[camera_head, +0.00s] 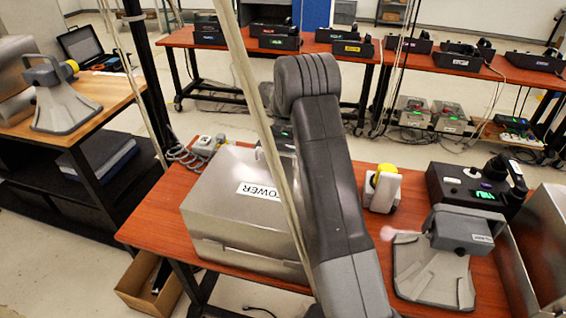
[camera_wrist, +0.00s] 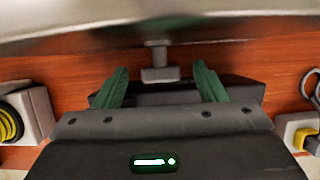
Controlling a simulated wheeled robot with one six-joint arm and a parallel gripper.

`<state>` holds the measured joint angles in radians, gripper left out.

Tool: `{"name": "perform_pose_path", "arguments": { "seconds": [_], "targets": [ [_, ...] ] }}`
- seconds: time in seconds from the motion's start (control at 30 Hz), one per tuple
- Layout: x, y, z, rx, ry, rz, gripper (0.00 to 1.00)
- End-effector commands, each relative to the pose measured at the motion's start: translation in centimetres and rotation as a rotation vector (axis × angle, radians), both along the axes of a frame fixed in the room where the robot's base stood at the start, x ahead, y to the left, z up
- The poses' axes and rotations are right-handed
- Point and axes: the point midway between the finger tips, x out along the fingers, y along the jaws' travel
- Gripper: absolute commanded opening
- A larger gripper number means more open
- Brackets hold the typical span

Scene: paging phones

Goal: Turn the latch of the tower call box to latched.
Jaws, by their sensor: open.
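The tower call box (camera_head: 245,205) is a closed metal box with a label reading TOWER, on the red-brown table. Its near edge fills the top of the wrist view as a blurred metal band (camera_wrist: 80,28). A small grey T-shaped latch (camera_wrist: 160,73) sticks out from that band. My gripper (camera_wrist: 162,78) is open, with one green finger on each side of the latch. Gaps show between the latch and both fingers, and I cannot tell its depth.
A white holder with a yellow top (camera_head: 382,188), a grey stand (camera_head: 435,265) and a black phone unit (camera_head: 478,190) are right of my arm.

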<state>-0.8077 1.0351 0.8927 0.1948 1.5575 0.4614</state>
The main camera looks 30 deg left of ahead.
Motion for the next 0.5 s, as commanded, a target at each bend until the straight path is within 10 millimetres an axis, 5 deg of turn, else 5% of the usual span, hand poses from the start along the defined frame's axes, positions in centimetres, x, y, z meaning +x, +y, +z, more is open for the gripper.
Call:
{"name": "perform_pose_path", "arguments": {
  "seconds": [0.47, 0.5],
  "targets": [
    [-0.6, -0.17, -1.44, 0.0, 0.0, 0.0, 0.65],
    [-0.6, -0.17, -1.43, 0.0, 0.0, 0.0, 0.58]
  ]
}}
